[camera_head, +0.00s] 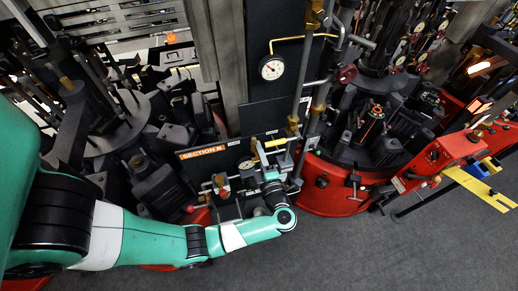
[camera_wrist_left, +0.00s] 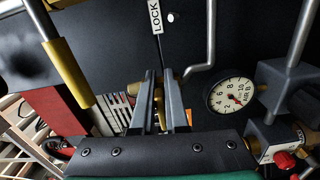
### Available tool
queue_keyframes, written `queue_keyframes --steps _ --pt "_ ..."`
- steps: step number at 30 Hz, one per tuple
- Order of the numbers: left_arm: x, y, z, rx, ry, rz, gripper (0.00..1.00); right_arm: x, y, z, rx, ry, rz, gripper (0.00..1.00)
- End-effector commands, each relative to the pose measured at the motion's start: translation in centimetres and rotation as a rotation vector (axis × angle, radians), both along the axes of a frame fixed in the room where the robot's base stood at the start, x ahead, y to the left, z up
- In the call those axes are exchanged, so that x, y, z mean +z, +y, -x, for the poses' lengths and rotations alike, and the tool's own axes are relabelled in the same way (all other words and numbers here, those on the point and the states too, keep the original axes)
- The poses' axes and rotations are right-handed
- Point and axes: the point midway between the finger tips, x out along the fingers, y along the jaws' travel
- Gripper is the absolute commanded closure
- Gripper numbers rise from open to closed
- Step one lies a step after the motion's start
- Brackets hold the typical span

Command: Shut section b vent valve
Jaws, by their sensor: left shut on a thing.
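The orange SECTION B sign (camera_head: 203,152) marks a dark panel in the middle of the head view. My left gripper (camera_head: 258,153) is at the small brass and grey valve fittings just right of this sign. In the left wrist view its two grey fingers (camera_wrist_left: 163,95) are shut around a narrow valve handle, with brass (camera_wrist_left: 160,104) showing between them. Most of the valve is hidden by the fingers. A white LOCK tag (camera_wrist_left: 155,17) is on a thin dark strip just beyond the fingertips. My right gripper is in neither view.
The AIR B gauge (camera_wrist_left: 233,95) is right of the fingers. A red knob (camera_wrist_left: 285,160) sits at the lower right, and a brass-sleeved pipe (camera_wrist_left: 68,72) at the left. Vertical pipes (camera_head: 305,90) stand close to the gripper. Grey floor (camera_head: 370,255) is open in front.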

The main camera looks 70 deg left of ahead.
Motion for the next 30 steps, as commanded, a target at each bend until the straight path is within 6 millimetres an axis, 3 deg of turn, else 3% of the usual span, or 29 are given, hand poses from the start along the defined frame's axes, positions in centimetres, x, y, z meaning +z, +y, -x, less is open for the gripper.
queue_keyframes --steps 8,9,13,23,26,30 --pt "-0.1 0.0 0.0 -0.001 0.004 0.002 1.0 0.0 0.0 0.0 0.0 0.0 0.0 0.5" --pt "-0.1 0.0 0.0 -0.001 0.004 0.002 0.85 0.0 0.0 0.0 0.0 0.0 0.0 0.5" --pt "-0.1 0.0 0.0 -0.001 0.004 0.002 0.61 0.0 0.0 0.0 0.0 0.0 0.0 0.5" --pt "-0.1 -0.2 0.0 -0.001 0.001 0.001 0.6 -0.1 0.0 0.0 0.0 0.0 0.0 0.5" --pt "-0.2 -1.3 0.0 -0.004 0.001 0.001 0.6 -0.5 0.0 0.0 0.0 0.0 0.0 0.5" --pt "-0.4 -4.2 0.1 -0.007 0.0 0.002 0.6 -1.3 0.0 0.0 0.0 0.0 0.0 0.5"
